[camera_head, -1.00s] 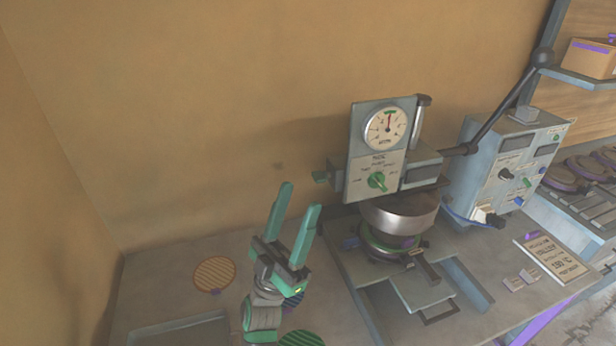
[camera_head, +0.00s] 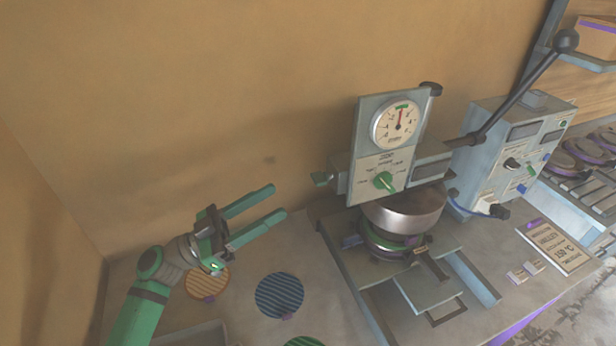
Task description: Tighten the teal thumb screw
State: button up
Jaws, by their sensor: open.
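The teal thumb screw (camera_head: 321,179) appears to be the small teal piece that sticks out of the left side of the press head (camera_head: 367,138). Its details are too small to make out. My gripper (camera_head: 277,203) is open and empty, with its two green fingers pointing right toward the press. The fingertips are left of the thumb screw and a little lower in the picture, clear of it.
A green knob (camera_head: 385,181) and a dial gauge (camera_head: 398,124) are on the press front. A metal cylinder (camera_head: 406,208) sits below the head. A control box (camera_head: 510,150) stands to the right. Striped discs (camera_head: 279,295) lie on the table. The wall is behind.

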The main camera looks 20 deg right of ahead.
aim_at(313, 181)
jog(key=x, duration=0.8)
jog(key=shift+s+r, duration=0.15)
jog(key=shift+s, duration=0.2)
jog(key=shift+x, duration=0.9)
jog(key=shift+w, duration=0.15)
jog(key=c, duration=1)
